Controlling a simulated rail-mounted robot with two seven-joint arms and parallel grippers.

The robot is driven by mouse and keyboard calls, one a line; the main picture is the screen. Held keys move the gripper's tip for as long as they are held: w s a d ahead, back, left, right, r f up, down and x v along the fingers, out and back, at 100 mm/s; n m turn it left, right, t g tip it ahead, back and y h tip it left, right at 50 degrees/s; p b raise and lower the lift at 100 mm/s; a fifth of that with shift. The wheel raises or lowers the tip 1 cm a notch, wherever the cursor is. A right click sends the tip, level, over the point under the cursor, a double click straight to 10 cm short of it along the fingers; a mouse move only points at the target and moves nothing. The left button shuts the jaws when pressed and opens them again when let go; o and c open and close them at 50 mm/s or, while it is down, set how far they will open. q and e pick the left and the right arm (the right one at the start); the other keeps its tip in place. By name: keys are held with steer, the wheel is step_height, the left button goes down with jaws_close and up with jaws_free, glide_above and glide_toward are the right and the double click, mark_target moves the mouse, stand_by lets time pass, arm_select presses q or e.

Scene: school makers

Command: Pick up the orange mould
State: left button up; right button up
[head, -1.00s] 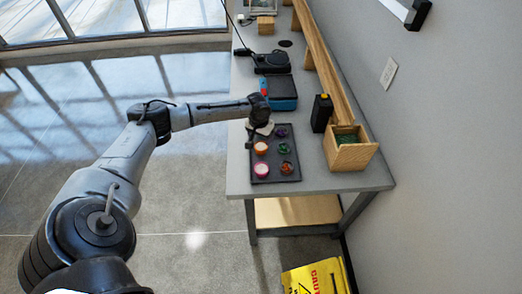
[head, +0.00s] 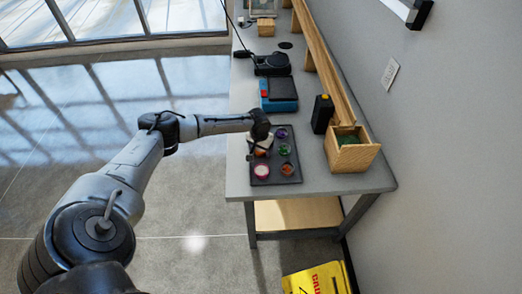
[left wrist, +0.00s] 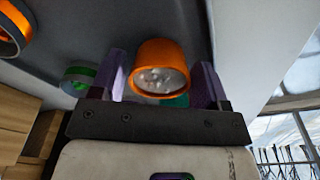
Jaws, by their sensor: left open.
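The orange mould (left wrist: 160,56), a round cup with a pale inside, sits between the two purple fingers of my left gripper (left wrist: 160,80) in the left wrist view. The fingers are open, one on each side, with gaps to the mould. In the head view the mould (head: 261,153) lies at the left of the dark tray (head: 262,181), partly hidden by my left gripper (head: 258,149) just over it. A second orange piece (head: 287,169) lies at the tray's near right. My right gripper is not in view.
The tray also holds a pink-rimmed cup (head: 261,171), a green piece (head: 284,149) and a purple piece (head: 281,132). A blue box (head: 280,104) lies behind it.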

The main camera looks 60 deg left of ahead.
arm_select(q)
steer(key=shift+c, duration=0.3)
steer(key=c, duration=0.7)
steer(key=shift+o, duration=0.2)
steer(key=shift+r, duration=0.15)
